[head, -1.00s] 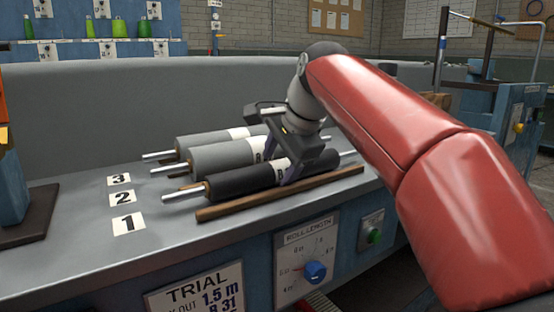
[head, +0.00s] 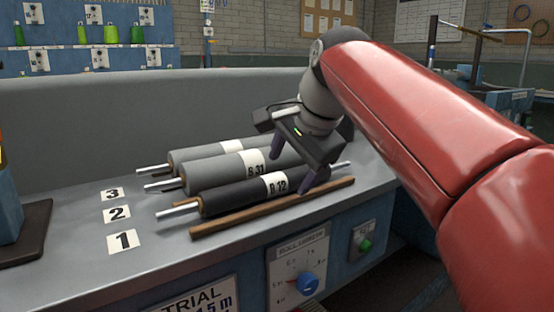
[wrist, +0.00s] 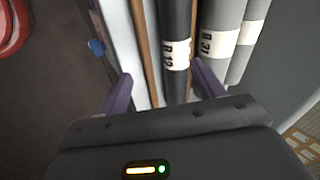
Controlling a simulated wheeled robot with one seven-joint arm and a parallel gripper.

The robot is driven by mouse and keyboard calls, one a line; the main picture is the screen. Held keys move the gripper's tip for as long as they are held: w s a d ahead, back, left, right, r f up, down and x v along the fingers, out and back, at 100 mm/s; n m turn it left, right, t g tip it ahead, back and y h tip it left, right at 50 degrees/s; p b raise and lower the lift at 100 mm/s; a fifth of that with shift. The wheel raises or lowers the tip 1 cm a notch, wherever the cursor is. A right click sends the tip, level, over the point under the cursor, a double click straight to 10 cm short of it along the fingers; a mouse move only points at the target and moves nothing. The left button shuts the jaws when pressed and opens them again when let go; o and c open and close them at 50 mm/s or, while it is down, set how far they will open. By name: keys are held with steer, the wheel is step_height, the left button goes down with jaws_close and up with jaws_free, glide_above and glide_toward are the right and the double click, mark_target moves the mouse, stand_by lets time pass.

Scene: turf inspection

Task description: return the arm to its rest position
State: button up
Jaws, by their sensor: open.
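My gripper (head: 315,179) is open and empty, its fingers pointing down just above the right part of the nearest roller. In the wrist view my gripper (wrist: 163,90) has its two fingers spread wide, with the black roller labelled B 12 (wrist: 176,35) between them in the picture. That roller (head: 235,195) lies on the bench beside label 1. The grey roller labelled B 31 (head: 215,170) lies behind it. A third grey roller (head: 200,154) is at the back, partly hidden by my gripper.
A wooden strip (head: 270,208) runs along the front of the rollers on the grey bench (head: 90,265). Number cards 1 (head: 124,241), 2 (head: 117,213) and 3 (head: 112,194) lie to the left. A blue dial (head: 308,284) and a green button (head: 366,245) are on the bench front.

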steer(key=s+d+f+n+h+p, duration=0.1)
steer(key=s+d+f+n, duration=0.4)
steer(key=s+f, duration=0.5)
steer(key=s+d+f+n+h+p, duration=0.2)
steer(key=s+d+f+n+p, duration=0.1)
steer(key=s+d+f+n, duration=0.2)
steer(key=s+d+f, duration=0.2)
steer(key=s+f, duration=0.2)
steer(key=f, duration=0.2)
steer(key=shift+s+f, duration=0.4)
steer(key=shift+d, duration=0.1)
steer(key=shift+r, duration=0.25)
